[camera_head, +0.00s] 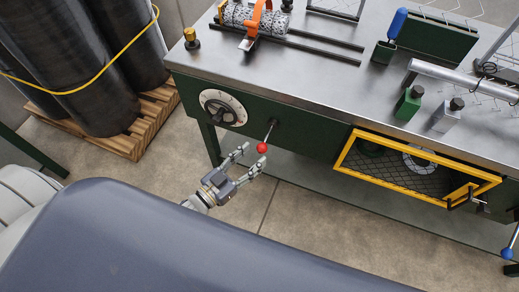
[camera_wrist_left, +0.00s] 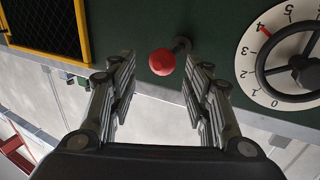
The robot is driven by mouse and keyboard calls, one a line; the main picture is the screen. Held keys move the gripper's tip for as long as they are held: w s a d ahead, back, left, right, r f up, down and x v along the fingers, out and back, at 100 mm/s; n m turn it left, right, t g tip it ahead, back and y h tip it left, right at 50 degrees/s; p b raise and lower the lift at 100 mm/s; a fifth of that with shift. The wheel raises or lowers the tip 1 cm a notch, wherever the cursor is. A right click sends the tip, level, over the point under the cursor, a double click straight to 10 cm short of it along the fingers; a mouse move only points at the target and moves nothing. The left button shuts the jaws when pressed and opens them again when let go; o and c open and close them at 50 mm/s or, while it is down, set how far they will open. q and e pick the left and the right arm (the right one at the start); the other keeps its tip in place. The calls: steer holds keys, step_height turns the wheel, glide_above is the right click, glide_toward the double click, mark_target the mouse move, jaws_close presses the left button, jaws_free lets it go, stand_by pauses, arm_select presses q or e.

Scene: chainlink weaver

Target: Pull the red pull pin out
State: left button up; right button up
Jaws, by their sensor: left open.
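The red pull pin (camera_head: 262,148) has a round red knob on a short metal shaft that sticks out of the machine's dark green front panel. It also shows in the left wrist view (camera_wrist_left: 162,62), in front of a dark collar. My left gripper (camera_head: 253,156) is open and empty, pointing at the panel, with its fingertips close to the knob. In the left wrist view the knob lies between the open fingers (camera_wrist_left: 162,78), near their tips, with a gap on both sides. My right gripper is in neither view.
A numbered dial (camera_head: 223,108) sits on the panel left of the pin. A yellow-framed mesh guard (camera_head: 415,170) is to the right. The metal tabletop (camera_head: 300,85) overhangs above. Dark rolls (camera_head: 90,60) stand on a wooden pallet at the left.

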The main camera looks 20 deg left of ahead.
arm_select(q)
steer(key=v, duration=0.7)
steer(key=shift+s, duration=0.15)
steer(key=s+a+f+n+g+y, duration=0.1)
steer(key=s+a+f+g+y, duration=0.1)
steer(key=f, duration=0.6)
steer(key=s+a+f+n+g+y, duration=0.1)
steer(key=s+f+g+y, duration=0.15)
steer(key=f, duration=0.55)
steer(key=s+a+f+g+y, duration=0.1)
steer(key=s+a+f+g, duration=0.1)
steer(key=f, duration=0.6)
steer(key=s+f+g+y, duration=0.1)
steer(key=s+f+g, duration=0.3)
steer(key=s+f, duration=0.3)
steer(key=s+d+f+g+y, duration=0.1)
steer(key=s+f+g, duration=0.4)
steer(key=s, duration=0.9)
step_height(320, 180, down, 3)
steer(key=shift+s+d+f+n, duration=0.1)
steer(key=shift+s+d+n, duration=0.05)
steer(key=shift+s+n, duration=0.2)
